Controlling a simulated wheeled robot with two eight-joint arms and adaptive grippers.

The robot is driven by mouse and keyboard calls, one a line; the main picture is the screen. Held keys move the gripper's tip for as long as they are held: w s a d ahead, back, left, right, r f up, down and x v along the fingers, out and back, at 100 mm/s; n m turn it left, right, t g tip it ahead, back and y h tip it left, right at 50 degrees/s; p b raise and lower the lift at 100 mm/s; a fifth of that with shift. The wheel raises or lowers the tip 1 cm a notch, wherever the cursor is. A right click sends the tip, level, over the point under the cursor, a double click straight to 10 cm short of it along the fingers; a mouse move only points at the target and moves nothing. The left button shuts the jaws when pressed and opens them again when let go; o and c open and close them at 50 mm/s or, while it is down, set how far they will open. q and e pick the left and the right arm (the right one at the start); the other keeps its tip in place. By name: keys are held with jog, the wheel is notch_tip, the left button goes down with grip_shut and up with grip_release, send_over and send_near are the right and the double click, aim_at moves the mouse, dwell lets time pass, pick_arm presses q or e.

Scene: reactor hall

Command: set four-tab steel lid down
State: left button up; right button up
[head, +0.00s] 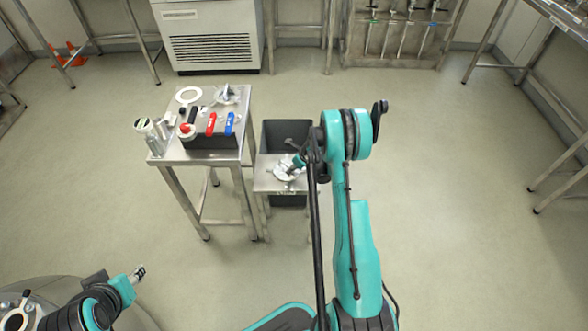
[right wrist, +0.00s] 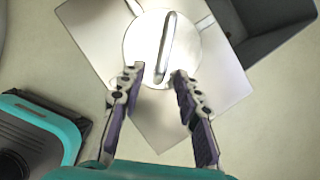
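The round steel lid (right wrist: 145,40) with a raised bar handle (right wrist: 168,45) lies flat on a small square steel stand (right wrist: 105,50). In the head view the lid (head: 283,175) is partly covered by my right arm. My right gripper (right wrist: 159,73) is open, its fingertips apart over the lid's near edge, with the handle's near end between them. Contact is unclear. My left gripper (head: 138,273) is far from the lid at lower left; its opening is too small to judge.
A dark grey bin (head: 284,131) stands right behind the small stand. A steel table (head: 192,155) to the left carries a red and a blue handled item (head: 229,123), a white ring (head: 188,95) and cylinders (head: 155,136). The floor to the right is clear.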

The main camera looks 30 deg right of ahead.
jog(key=p+v, duration=0.4)
jog(key=v, duration=0.8)
jog(key=s+a+r+n+h, duration=0.1)
jog(key=s+a+r+n, duration=0.3)
jog(key=a+r+n, duration=0.5)
jog(key=s+a+r+n, duration=0.3)
jog(key=a+r+n, duration=0.35)
jog(key=r, duration=0.45)
jog(key=s+a+r+n+t, duration=0.1)
jog(key=s+a+r+n, duration=0.1)
jog(key=s+a+n, duration=0.2)
jog(key=s+a+r+n+t, duration=0.1)
jog(key=s+a+n, duration=0.4)
jog(key=s+n, duration=0.6)
jog(key=r+n, duration=0.1)
jog(key=n, duration=0.1)
jog(key=shift+s+r+n, duration=0.15)
jog(key=shift+r+n, duration=0.2)
jog(key=shift+r, duration=0.05)
